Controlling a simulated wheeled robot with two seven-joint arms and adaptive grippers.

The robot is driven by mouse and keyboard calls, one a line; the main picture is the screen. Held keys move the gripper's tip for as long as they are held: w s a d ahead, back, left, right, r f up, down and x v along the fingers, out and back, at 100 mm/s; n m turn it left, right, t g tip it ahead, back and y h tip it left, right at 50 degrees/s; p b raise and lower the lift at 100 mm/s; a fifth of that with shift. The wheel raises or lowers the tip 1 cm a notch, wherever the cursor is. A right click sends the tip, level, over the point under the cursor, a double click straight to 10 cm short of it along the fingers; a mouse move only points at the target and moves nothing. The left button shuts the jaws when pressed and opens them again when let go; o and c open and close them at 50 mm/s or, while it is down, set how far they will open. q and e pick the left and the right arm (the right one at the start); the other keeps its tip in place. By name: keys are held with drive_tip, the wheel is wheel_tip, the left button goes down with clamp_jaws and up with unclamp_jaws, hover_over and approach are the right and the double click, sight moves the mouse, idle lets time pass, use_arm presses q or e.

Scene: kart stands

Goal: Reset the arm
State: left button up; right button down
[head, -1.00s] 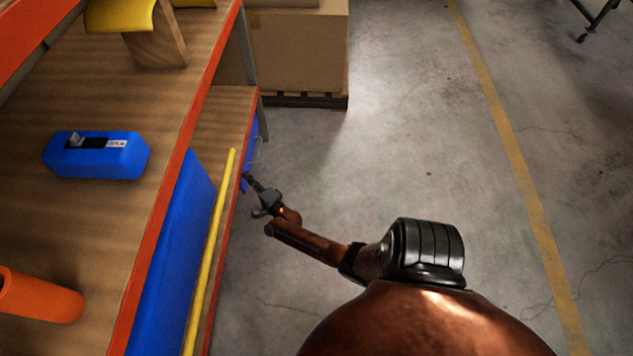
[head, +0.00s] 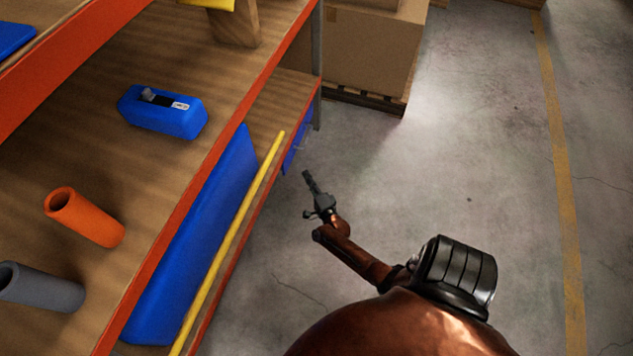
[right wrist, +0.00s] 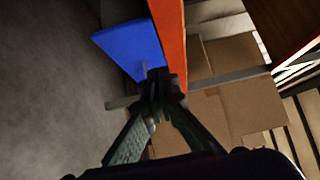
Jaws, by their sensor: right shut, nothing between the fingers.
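My right gripper (head: 308,180) is shut and empty in the head view. It hangs over the open floor, to the right of the orange-edged shelf rack (head: 225,135) and apart from it. My copper-coloured right arm reaches up to it from the bottom right. In the right wrist view, the fingers of my right gripper (right wrist: 160,85) meet at their tips. A blue panel (right wrist: 130,48) and an orange shelf edge (right wrist: 170,40) lie beyond the fingertips. My left gripper is not in view.
A blue box-shaped item (head: 162,112), an orange tube (head: 85,216) and a grey tube (head: 42,288) lie on the upper shelf. A large blue case (head: 195,245) and a yellow bar (head: 232,240) are below. Cardboard boxes (head: 370,45) stand on a pallet behind. The floor at right is clear.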

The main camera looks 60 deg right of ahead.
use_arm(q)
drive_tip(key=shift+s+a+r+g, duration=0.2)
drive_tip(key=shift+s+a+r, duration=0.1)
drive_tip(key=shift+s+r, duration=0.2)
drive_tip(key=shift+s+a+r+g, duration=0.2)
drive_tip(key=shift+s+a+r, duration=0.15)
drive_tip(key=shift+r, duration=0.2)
use_arm(e)
drive_tip(key=shift+v, duration=1.45)
drive_tip(key=shift+f, duration=0.1)
